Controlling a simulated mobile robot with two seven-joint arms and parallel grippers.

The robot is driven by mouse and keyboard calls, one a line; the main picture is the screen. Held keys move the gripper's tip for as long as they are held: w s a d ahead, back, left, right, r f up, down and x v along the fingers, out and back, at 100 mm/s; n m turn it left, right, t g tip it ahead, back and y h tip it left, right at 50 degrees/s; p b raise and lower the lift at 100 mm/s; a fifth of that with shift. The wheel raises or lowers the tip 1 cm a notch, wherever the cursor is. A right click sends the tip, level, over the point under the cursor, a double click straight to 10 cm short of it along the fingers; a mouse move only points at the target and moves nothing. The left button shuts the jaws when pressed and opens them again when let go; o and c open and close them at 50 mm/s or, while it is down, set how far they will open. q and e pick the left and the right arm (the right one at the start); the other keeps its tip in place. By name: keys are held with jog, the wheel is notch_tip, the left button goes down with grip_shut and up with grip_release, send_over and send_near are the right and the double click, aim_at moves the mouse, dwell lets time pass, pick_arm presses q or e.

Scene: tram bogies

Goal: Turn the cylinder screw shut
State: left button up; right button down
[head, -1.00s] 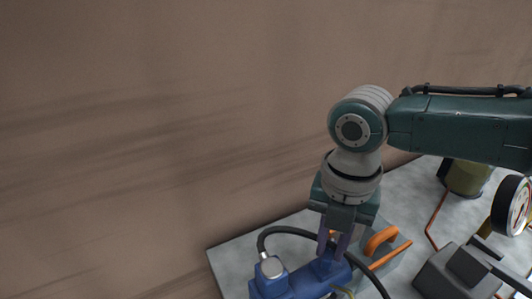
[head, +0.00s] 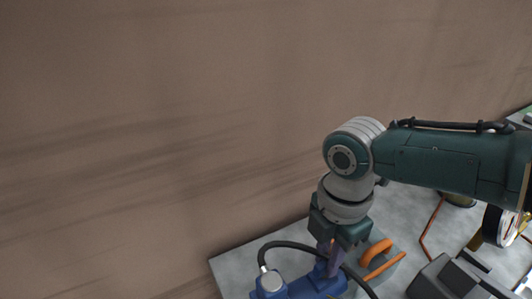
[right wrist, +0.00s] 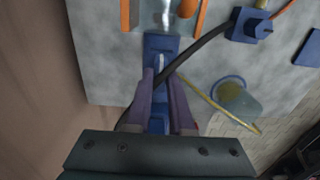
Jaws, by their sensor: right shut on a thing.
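A blue cylinder body (head: 302,288) lies near the front edge of a grey plate, partly cut off by the bottom of the head view. It also shows in the right wrist view (right wrist: 160,45), running away between my fingers. My right gripper (head: 330,264) points down over its right part and is shut on the cylinder screw. In the right wrist view its two purple fingers (right wrist: 163,80) stand on either side of the blue body. The screw itself is hidden between the fingers and I cannot tell how far it is turned. My left gripper is in no view.
A black hose (head: 290,245) arches from a silver cap (head: 271,281) past my fingers. An orange handle (head: 377,250) stands close to the right. A dark grey box (head: 445,278) and a round gauge (head: 500,226) are further right. A brown wall (head: 150,130) rises behind the plate.

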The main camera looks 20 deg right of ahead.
dwell(0.5)
jog(key=c, duration=0.8)
grip_release()
jog(key=shift+r, duration=0.15)
jog(key=shift+r, duration=0.4)
notch_tip(320, 180, up, 8)
jog(key=shift+f+p, duration=0.15)
jog(key=shift+p, duration=1.1)
jog(key=shift+r, duration=0.6)
